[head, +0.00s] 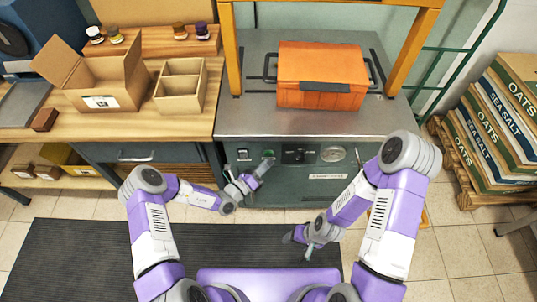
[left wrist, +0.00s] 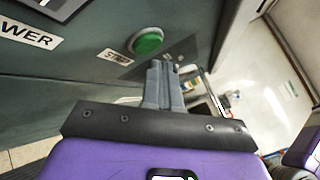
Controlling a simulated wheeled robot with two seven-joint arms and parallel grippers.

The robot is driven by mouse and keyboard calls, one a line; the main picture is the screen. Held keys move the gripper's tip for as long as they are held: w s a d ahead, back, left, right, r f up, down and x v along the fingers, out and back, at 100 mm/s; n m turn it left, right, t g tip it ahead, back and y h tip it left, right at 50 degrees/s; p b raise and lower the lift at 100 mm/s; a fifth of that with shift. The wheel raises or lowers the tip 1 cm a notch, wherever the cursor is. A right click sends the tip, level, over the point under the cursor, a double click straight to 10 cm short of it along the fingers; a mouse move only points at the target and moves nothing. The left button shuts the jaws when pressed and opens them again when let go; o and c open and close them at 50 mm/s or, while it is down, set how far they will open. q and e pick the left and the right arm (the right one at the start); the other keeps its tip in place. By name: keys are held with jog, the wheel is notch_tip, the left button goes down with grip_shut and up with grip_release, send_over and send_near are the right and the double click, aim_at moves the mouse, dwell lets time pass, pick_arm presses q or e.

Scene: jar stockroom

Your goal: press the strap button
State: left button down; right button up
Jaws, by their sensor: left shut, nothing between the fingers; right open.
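The strap button is a round green button (head: 268,153) on the front panel of the grey strapping machine (head: 235,121). In the left wrist view the green button (left wrist: 148,41) shows whole, with a small white label (left wrist: 117,56) beside it. My left gripper (head: 268,163) is shut and empty, just in front of the panel at the button. In the left wrist view its closed fingertips (left wrist: 163,64) lie just below and right of the button; contact cannot be told. My right gripper (head: 305,251) is open and empty, low over the floor.
The panel also has a switch (head: 243,154), a dark control (head: 299,156) and a round dial (head: 333,154). An orange case (head: 320,68) sits on the machine under an orange frame (head: 233,50). A wooden bench (head: 185,125) with open boxes stands left, stacked sacks (head: 497,115) right.

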pick_arm(q)
jog(key=shift+w, duration=0.15)
dwell(0.5)
jog(key=shift+w, duration=0.3)
jog(key=shift+w+b, duration=0.3)
jog(key=shift+w, duration=0.1)
dwell(0.8)
jog(key=shift+s, duration=0.1)
jog(key=shift+s+p, duration=0.65)
jog(key=shift+s, duration=0.1)
